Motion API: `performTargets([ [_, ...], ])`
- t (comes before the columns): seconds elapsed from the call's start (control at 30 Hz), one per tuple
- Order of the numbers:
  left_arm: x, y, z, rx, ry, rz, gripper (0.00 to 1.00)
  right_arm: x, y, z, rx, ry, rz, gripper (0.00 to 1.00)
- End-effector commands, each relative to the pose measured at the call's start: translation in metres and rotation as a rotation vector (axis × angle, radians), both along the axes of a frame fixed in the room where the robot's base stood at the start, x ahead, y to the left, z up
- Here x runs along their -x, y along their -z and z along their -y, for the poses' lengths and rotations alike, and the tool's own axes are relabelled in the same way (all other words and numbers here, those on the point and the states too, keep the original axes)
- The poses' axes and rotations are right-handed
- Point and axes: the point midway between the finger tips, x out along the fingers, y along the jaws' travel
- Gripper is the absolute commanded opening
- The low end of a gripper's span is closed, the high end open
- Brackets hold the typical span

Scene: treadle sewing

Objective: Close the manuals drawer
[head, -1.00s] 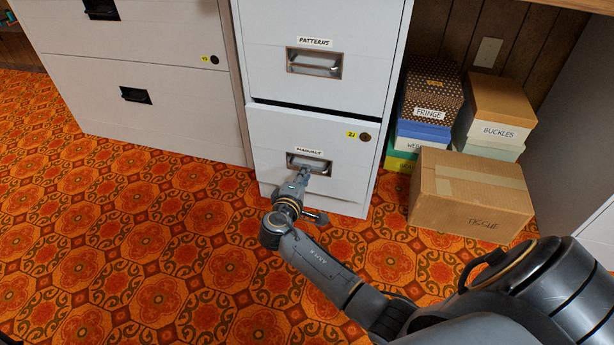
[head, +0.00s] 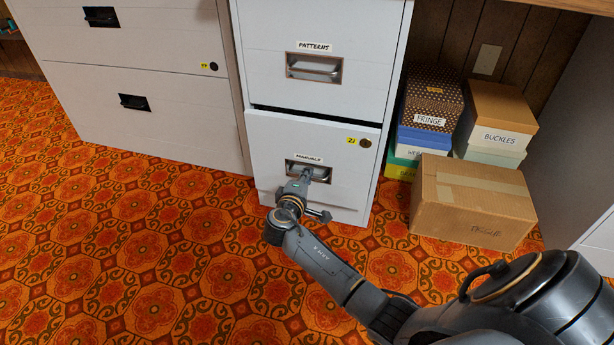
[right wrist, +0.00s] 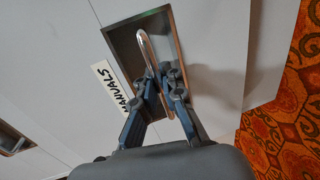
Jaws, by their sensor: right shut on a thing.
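The manuals drawer (head: 270,140) is the lower drawer of a pale grey filing cabinet, with a "MANUALS" label and a yellow tag on its front. In the right wrist view, the gripper (right wrist: 165,82) is shut on the metal handle bar (right wrist: 145,45), beside the "MANUALS" label. The fingers hide part of the bar. My left gripper is not in view.
The patterns drawer (head: 352,40) is above and looks shut. A wide cabinet (head: 170,65) stands at left. The patterned orange floor (head: 130,240) in front is clear.

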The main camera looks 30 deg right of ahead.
Motion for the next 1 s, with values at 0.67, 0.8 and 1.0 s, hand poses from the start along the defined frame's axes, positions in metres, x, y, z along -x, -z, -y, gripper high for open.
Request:
performTargets([
  [0.67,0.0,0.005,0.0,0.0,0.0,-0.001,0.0,-0.028,-0.001,0.033,0.0,0.0,0.001,0.18],
  [0.8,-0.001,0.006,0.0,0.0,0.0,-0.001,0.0,-0.028,0.0,0.033,0.0,0.0,0.001,0.18],
  [1.0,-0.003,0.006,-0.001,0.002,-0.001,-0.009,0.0,-0.028,-0.003,0.033,-0.001,0.0,0.002,0.18],
])
